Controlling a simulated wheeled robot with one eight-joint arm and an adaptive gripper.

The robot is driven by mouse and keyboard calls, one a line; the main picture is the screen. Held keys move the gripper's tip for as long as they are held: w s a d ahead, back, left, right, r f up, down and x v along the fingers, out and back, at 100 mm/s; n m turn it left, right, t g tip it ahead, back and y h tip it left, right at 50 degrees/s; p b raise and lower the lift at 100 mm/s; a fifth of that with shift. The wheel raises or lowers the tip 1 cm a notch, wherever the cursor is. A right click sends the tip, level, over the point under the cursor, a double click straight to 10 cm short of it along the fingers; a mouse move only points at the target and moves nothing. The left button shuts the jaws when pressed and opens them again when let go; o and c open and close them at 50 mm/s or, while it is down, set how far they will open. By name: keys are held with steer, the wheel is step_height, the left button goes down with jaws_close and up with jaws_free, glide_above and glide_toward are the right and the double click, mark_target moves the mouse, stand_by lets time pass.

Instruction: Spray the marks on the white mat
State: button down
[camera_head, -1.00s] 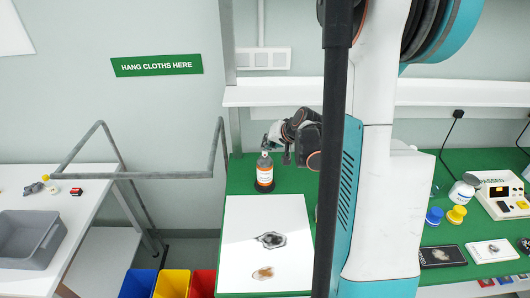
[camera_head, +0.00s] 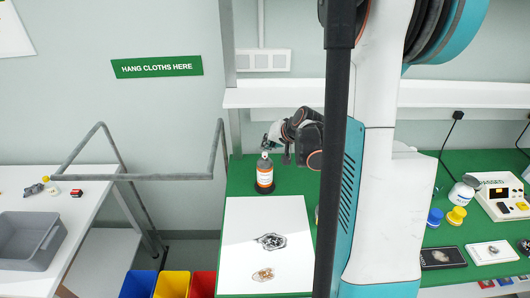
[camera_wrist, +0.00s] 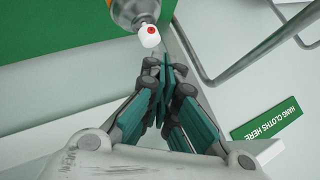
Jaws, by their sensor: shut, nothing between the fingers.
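The spray bottle (camera_head: 264,175), clear with an orange and white label, stands upright on a dark round base at the back of the green bench. Its white nozzle with a red dot (camera_wrist: 149,36) shows at the top of the wrist view. My gripper (camera_head: 277,138) is at the height of the bottle's top, just behind or beside it. In the wrist view my gripper's teal fingers (camera_wrist: 165,88) are shut and empty, close to the nozzle but apparently apart from it. The white mat (camera_head: 240,215) lies in front of the bottle, with a black mark (camera_head: 271,241) and a brown mark (camera_head: 263,274).
A bent grey rail (camera_head: 165,176) stands left of the bench, under a green sign (camera_head: 157,66). A white shelf (camera_head: 275,95) runs above the bench. Blue, yellow and red bins (camera_head: 172,284) stand below. A grey tub (camera_head: 30,240) sits on the left table.

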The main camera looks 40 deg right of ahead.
steer(key=shift+r, duration=0.1)
step_height(320, 180, up, 6)
steer(key=p, duration=0.3)
steer(key=shift+p, duration=0.4)
stand_by(1.9)
